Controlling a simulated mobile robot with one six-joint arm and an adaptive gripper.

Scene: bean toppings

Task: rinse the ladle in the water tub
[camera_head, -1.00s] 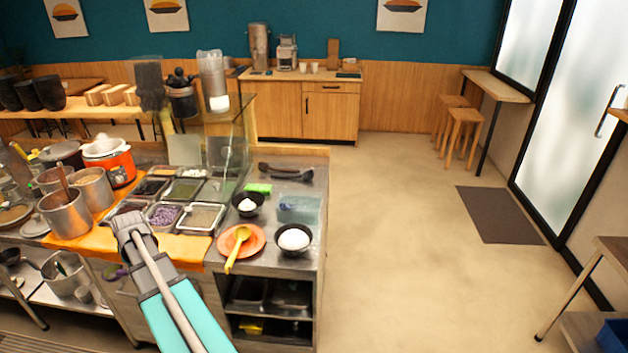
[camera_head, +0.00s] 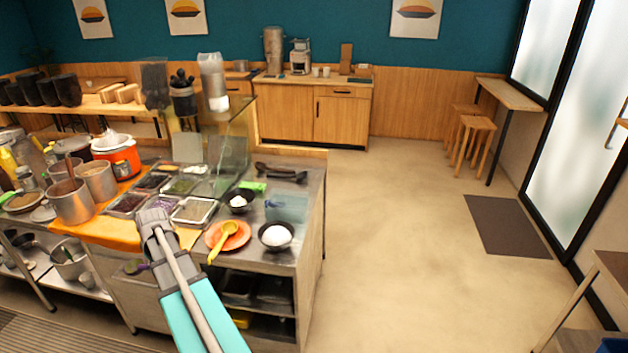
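A yellow ladle (camera_head: 223,241) lies on an orange plate (camera_head: 212,233) near the counter's front edge, its handle toward the front. A clear tub with bluish water (camera_head: 287,208) stands behind and right of the plate. Black utensils (camera_head: 281,173) that look like ladles or spoons lie behind the tub. My gripper (camera_head: 152,221) is over the front of the counter, left of the plate and apart from the yellow ladle. Its fingers are too small and turned away to show whether they are open, and I see nothing held in it.
A black bowl with a white filling (camera_head: 276,236) stands right of the plate, and a smaller black bowl (camera_head: 239,201) stands behind it. Topping trays (camera_head: 194,211) and metal pots (camera_head: 72,203) fill the left side. A glass guard (camera_head: 228,150) rises behind the trays.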

